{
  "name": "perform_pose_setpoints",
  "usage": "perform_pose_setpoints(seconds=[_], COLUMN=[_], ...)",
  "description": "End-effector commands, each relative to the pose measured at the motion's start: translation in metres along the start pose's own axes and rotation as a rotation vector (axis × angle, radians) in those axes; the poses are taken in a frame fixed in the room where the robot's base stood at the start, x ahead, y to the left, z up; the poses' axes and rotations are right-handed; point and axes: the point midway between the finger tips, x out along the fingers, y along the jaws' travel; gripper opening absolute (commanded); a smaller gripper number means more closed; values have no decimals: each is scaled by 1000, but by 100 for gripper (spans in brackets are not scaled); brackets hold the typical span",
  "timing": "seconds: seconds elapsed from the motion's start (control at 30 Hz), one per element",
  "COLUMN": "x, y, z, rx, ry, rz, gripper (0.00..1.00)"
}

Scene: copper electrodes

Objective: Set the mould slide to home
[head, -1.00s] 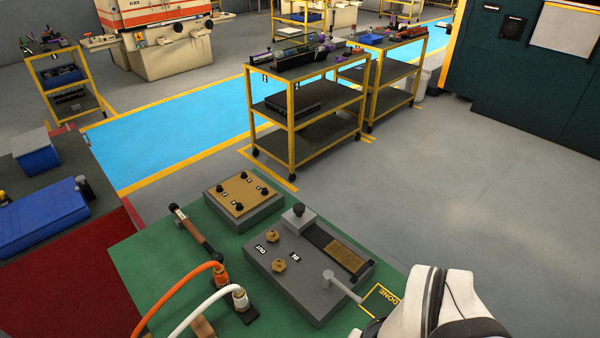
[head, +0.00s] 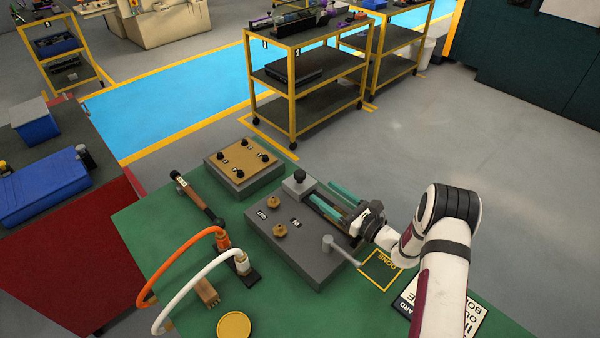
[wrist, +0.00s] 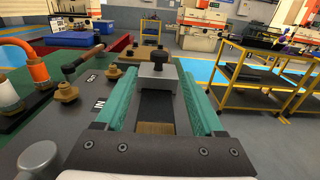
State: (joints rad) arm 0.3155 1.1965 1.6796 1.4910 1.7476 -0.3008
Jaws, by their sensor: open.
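The mould slide (head: 298,186) is a grey block with a black knob on top. It sits at the far end of a dark slot on a grey fixture (head: 315,270) marked OUT and IN. The wrist view shows the slide (wrist: 157,78) straight ahead, upright, with a brown strip nearer in the slot. My gripper (head: 323,192) lies low over the slot, its teal fingers open and pointing at the slide. In the wrist view the fingertips flank the slide's near side. I cannot tell whether they touch it. In the head view my gripper hides much of the slot.
Two brass fittings (head: 279,230) stand on the fixture, with a grey lever (head: 340,250) at its near right. A brown plate with black knobs (head: 242,160), orange (head: 185,260) and white hoses (head: 200,285), and a yellow disc (head: 234,325) share the green bench. A yellow DONE square (head: 380,270) is empty.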

Motion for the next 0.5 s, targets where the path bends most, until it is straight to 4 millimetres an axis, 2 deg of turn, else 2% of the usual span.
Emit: perform_pose_setpoints(seconds=[0.1, 0.3, 0.5], x=[30, 75, 100], y=[2, 2, 1], z=[0, 0, 0], rx=[-2, -1, 0], ry=[-2, -1, 0], rz=[4, 4, 3], gripper=[70, 70, 70])
